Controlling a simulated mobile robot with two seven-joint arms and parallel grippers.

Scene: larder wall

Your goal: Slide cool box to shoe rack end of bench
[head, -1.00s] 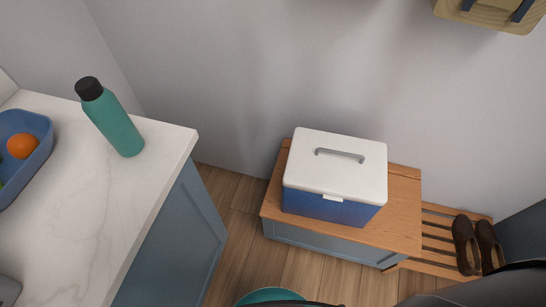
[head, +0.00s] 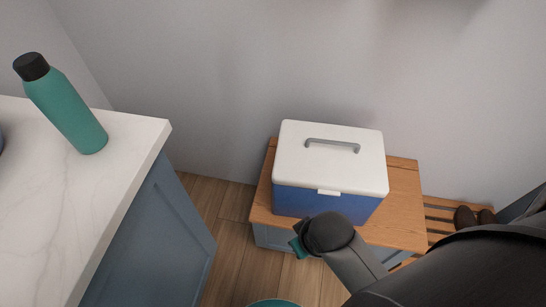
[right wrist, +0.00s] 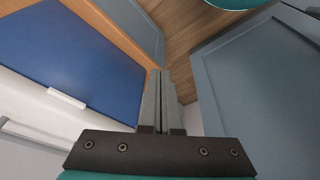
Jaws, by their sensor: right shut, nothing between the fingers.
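The cool box (head: 322,190), blue with a white lid and grey handle, stands upright on the left part of the wooden bench (head: 402,205). Bare bench top shows to its right. The slatted shoe rack (head: 440,213) adjoins the bench's right end. My right gripper (right wrist: 162,76) is shut and empty. In the head view its teal part (head: 300,247) is in front of the box's lower front left; the fingers are hidden there. In the right wrist view the box's blue front (right wrist: 85,50) is left of the fingers, with a gap visible. My left gripper is out of view.
Dark shoes (head: 476,217) sit on the rack. A marble-topped counter (head: 110,170) with a teal bottle (head: 66,110) stands at left, with floor (head: 222,205) between it and the bench. A teal round thing (head: 275,302) shows at the bottom edge. The wall is behind.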

